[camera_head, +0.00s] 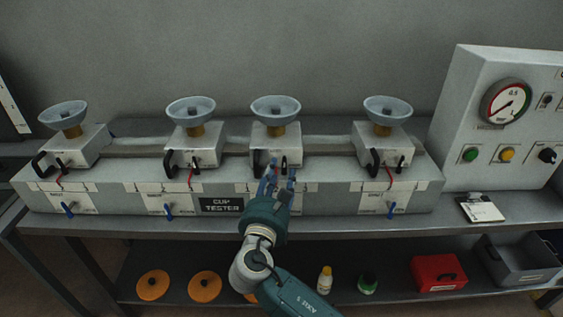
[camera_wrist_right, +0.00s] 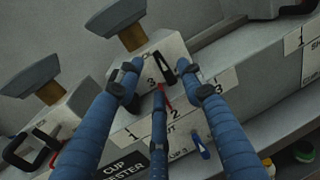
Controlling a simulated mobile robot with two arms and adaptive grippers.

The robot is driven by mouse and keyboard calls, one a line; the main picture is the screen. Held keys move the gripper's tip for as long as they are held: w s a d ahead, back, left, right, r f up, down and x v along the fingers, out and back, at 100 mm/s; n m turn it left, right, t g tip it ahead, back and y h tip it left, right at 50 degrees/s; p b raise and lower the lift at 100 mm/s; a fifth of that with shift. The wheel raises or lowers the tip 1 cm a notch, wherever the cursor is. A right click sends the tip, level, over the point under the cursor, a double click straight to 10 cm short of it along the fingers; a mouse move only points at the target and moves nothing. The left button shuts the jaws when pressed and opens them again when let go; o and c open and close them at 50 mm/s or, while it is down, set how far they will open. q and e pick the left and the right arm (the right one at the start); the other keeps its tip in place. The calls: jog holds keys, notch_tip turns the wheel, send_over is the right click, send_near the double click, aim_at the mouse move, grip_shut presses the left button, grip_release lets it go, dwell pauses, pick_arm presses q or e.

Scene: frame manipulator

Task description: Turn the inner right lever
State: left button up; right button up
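The third cup tester unit from the left (camera_head: 265,130) has a white box with a grey dish on top. Its front also shows in the right wrist view (camera_wrist_right: 150,62), marked 3, with a small black lever (camera_wrist_right: 166,67). A blue lever (camera_wrist_right: 200,146) by the CUP 3 label is on the panel below; in the head view my gripper covers that spot. My right gripper (camera_head: 277,176) is in front of this unit, its blue fingers spread. In the right wrist view the gripper (camera_wrist_right: 160,82) is open around the small black lever, holding nothing visible; contact is unclear. My left gripper is out of view.
Similar units stand to the left (camera_head: 195,146) and right (camera_head: 382,143), with blue levers (camera_head: 391,209) below. A control panel with a gauge (camera_head: 506,102) stands at the right, beside a clipboard (camera_head: 480,209). The lower shelf holds orange discs (camera_head: 204,286), bottles and a red box (camera_head: 437,272).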

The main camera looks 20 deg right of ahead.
aim_at(283, 174)
jog(key=x, duration=0.5)
jog(key=shift+w, duration=0.15)
jog(key=shift+p, duration=0.3)
grip_shut()
